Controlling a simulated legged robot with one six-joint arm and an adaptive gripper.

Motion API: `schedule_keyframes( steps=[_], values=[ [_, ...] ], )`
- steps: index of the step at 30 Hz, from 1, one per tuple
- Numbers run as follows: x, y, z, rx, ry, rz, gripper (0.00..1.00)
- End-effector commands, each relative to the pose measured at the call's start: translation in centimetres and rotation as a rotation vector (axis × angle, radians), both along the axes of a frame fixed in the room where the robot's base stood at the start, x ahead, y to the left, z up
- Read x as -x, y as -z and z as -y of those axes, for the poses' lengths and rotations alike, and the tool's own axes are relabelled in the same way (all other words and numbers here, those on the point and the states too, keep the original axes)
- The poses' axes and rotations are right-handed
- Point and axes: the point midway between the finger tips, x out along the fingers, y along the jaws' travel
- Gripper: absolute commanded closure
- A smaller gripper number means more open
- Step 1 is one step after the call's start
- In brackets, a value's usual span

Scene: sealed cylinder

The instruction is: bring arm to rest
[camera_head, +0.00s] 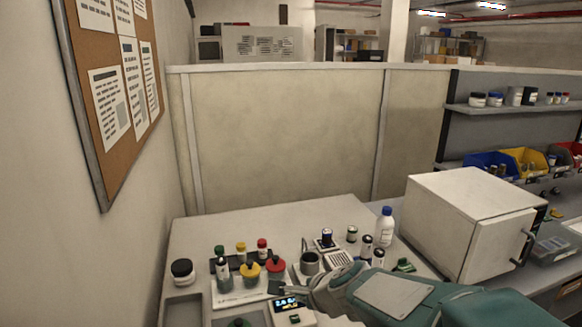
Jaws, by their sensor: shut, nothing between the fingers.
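My arm reaches in from the lower right, low over the front of the white bench (335,212). My gripper (283,290) is at its left end, pointing left. Its fingers look small and dark here, and they are shut with nothing seen between them. It is above or beside a small device with a lit display (290,305); I cannot tell whether they touch. A white rack or tray (238,297) with yellow- and red-topped items lies just left of the gripper. The arm hides part of the bench's front right.
A black-lidded jar (182,272) stands at left. A white box-shaped oven (470,222) is at right. The bench's back strip is clear before a partition (280,135).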

Motion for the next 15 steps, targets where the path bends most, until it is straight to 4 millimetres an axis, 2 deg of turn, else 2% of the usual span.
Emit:
schedule_keyframes(
  steps=[1, 6, 15],
  values=[
    [1.1, -1.0, 0.4, 0.049, -0.065, 0.032, 1.00],
    [4.9, -2.8, 1.8, 0.244, -0.299, 0.118, 1.00],
    [11.9, -4.3, 5.6, 0.623, -0.674, 0.207, 1.00]
  ],
)
